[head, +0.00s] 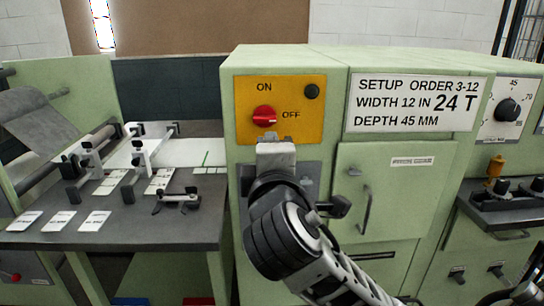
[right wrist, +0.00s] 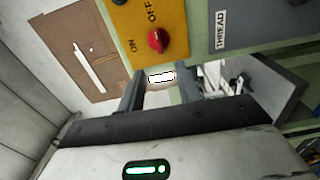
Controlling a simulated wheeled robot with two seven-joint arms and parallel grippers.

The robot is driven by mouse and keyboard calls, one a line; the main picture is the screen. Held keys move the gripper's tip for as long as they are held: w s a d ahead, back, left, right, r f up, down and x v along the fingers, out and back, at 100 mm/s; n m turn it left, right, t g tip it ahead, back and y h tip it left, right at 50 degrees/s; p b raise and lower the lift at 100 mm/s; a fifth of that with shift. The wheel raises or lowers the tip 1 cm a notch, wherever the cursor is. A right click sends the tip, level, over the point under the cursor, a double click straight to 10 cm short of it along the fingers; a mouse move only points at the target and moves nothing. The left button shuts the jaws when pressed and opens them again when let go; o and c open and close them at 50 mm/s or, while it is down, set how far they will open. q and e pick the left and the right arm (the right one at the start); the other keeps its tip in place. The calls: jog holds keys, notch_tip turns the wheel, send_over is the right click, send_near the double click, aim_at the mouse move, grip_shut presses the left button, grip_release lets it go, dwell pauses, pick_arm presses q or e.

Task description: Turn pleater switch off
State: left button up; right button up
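The pleater switch is a round red knob (head: 264,115) on a yellow panel (head: 301,130) of the green machine. "ON" is printed above the knob and "OFF" to its right. I cannot clearly tell which way the knob points. My right gripper (head: 277,139) is just below the knob, in front of the panel's lower edge. In the right wrist view the gripper (right wrist: 160,78) is open, its two dark fingers apart with nothing held. The red knob (right wrist: 157,40) shows beyond the fingertips, apart from them. My left gripper is not in view.
A dark round button (head: 312,91) is on the same panel. A setup sign (head: 416,103) and a cabinet door with a handle (head: 366,209) are to the right. A dial (head: 507,109) is farther right. A grey work table (head: 130,222) with cards and clamps stands left.

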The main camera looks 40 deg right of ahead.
jog(key=shift+p+v, duration=0.5)
jog(key=shift+v, duration=0.35)
jog(key=shift+r, duration=0.15)
